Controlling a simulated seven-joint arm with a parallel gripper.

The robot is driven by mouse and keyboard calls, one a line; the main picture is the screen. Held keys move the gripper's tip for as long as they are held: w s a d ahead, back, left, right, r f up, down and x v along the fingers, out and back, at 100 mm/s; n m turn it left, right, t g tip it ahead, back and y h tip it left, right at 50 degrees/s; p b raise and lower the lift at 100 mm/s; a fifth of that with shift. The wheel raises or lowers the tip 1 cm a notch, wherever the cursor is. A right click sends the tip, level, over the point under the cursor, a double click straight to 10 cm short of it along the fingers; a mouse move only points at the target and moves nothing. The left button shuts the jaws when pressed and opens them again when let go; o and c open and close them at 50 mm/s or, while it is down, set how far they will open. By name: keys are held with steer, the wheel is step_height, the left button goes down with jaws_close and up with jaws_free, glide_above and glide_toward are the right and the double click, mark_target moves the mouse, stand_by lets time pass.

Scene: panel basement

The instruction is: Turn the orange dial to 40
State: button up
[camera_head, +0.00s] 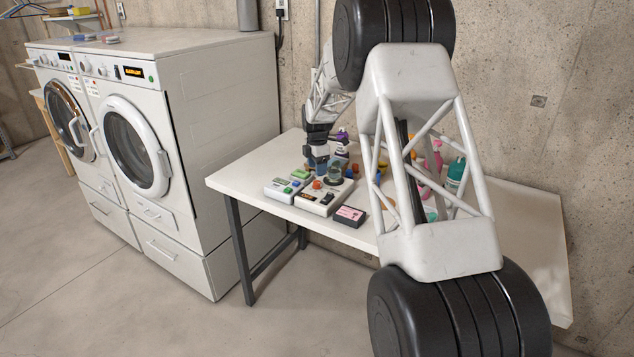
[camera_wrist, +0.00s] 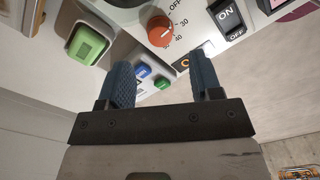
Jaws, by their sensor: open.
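The orange dial (camera_wrist: 160,31) sits on a pale control panel (camera_wrist: 205,50) in the wrist view. The marks 30, 40 and OFF are printed beside it; I cannot tell which mark it points at. In the head view the orange dial (camera_head: 317,184) shows small on the panel on the table. My gripper (camera_wrist: 163,68) is open with nothing between its blue fingers. The dial lies just beyond the gap between the fingertips, apart from them. In the head view my gripper (camera_head: 318,164) is above the panel, close to the dial.
An ON/OFF rocker switch (camera_wrist: 228,18), a large green button (camera_wrist: 90,44) and small blue (camera_wrist: 143,70) and green (camera_wrist: 162,83) buttons lie around the dial. A pink-and-black box (camera_head: 350,216) is in front. Bottles (camera_head: 456,174) stand behind my arm. The table's left end (camera_head: 245,178) is clear.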

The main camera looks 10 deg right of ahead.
mark_target(317, 182)
steer(key=shift+f, duration=3.15)
steer(key=c, duration=0.9)
